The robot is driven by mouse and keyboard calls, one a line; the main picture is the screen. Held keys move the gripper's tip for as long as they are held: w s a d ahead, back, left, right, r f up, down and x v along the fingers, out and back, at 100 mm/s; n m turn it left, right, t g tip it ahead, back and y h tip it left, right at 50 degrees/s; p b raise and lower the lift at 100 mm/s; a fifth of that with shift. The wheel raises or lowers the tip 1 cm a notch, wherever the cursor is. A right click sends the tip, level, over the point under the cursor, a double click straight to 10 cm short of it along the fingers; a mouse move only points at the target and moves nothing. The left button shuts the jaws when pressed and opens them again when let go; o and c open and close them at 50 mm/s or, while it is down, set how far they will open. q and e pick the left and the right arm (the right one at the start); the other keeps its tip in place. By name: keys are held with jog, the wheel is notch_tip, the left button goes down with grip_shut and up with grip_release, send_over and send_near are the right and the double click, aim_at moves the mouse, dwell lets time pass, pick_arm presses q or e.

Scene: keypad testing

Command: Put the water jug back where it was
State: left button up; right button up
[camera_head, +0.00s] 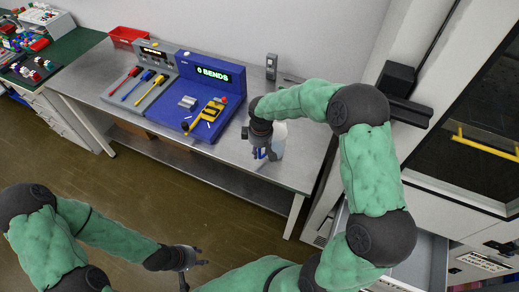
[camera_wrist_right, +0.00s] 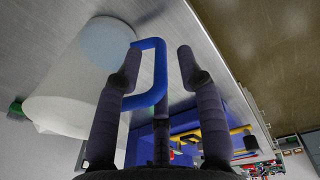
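The water jug (camera_head: 278,140) is a whitish container with a blue handle, at the front right of the metal table; my right gripper partly hides it. In the right wrist view, its pale body (camera_wrist_right: 65,95) lies left of the fingers, and its blue handle (camera_wrist_right: 158,65) reaches between them. My right gripper (camera_head: 264,155) is at the jug's handle side; its fingers (camera_wrist_right: 160,72) are apart, with gaps visible beside the handle. My left gripper (camera_head: 196,274) is empty, fingers spread, over the floor in front of the table.
A blue console (camera_head: 232,92) with a "BENDS" display and yellow tool stands left of the jug. A grey panel (camera_head: 150,88) with coloured levers and a red bin (camera_head: 127,36) are farther left. A small grey device (camera_head: 271,66) stands behind. The table's front right (camera_head: 285,172) is bare.

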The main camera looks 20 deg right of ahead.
notch_tip(320, 180, up, 11)
jog(key=s+p, duration=0.1)
jog(key=p, duration=0.2)
jog(key=s+a+f+m+y, duration=0.1)
jog(key=s+a+f, duration=0.15)
jog(key=f, duration=0.35)
jog(key=s+a+f+y, duration=0.1)
jog(key=a+f, duration=0.3)
jog(key=f, duration=0.1)
jog(key=s+a+f+m+y, duration=0.1)
jog(key=s+a+f+m, duration=0.3)
jog(key=s+f, duration=0.4)
jog(key=s+a+f+m+y, duration=0.1)
jog(key=s+a+f+m, duration=0.2)
jog(key=s+f, duration=0.5)
jog(key=shift+s+a+f+m+g, duration=0.3)
jog(key=shift+s+a+m, duration=0.1)
jog(key=shift+s+a, duration=0.4)
